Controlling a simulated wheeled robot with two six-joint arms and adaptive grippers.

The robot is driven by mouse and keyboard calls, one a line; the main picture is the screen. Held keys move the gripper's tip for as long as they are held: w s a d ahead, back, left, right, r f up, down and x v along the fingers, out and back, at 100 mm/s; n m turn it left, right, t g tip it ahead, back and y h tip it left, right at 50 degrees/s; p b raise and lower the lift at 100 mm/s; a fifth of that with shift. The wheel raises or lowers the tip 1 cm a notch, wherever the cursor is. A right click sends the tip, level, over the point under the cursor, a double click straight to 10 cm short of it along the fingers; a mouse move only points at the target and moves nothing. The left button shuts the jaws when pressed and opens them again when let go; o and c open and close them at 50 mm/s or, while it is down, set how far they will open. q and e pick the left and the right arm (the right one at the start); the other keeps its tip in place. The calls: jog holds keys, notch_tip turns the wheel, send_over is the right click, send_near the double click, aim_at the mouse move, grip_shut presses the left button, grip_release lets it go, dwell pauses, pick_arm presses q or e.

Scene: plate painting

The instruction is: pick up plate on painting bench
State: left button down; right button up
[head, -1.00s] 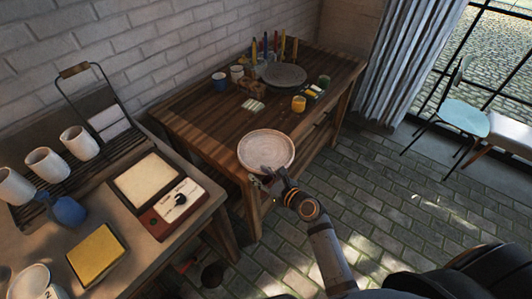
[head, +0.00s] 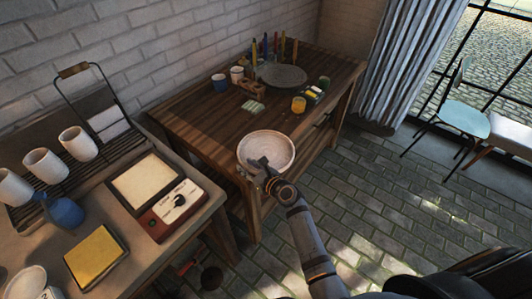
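A pale, round, shallow plate (head: 268,146) is at the front left corner of the dark wooden bench (head: 190,120). My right gripper (head: 257,170) is at the plate's near rim. One dark finger overlaps the plate's inside, and the other shows outside the rim, lower left. The fingers span the rim, but I cannot tell whether they press on it. The plate looks about level; any gap to the bench cannot be made out. My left gripper is out of view.
A left table holds white mugs (head: 78,142) and a red-sided scale (head: 180,210). Brick floor (head: 370,200) is open to the right.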

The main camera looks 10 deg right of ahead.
jog(key=shift+f, duration=0.1)
grip_shut()
dwell(0.3)
jog(key=shift+w+r+p, duration=0.1)
jog(key=shift+r+p, duration=0.2)
jog(key=shift+r, duration=0.35)
notch_tip(320, 180, up, 3)
jog(key=shift+d+f+p, duration=0.15)
jog(key=shift+p, duration=0.3)
jog(key=s+d+r+p, duration=0.1)
jog(key=s+d+r, duration=0.2)
jog(key=d, duration=0.3)
jog(key=s+d+r+p, duration=0.1)
jog(key=s+d+r, duration=0.2)
jog(key=d+r, duration=0.3)
jog(key=shift+s+r, duration=0.15)
jog(key=shift+s, duration=0.1)
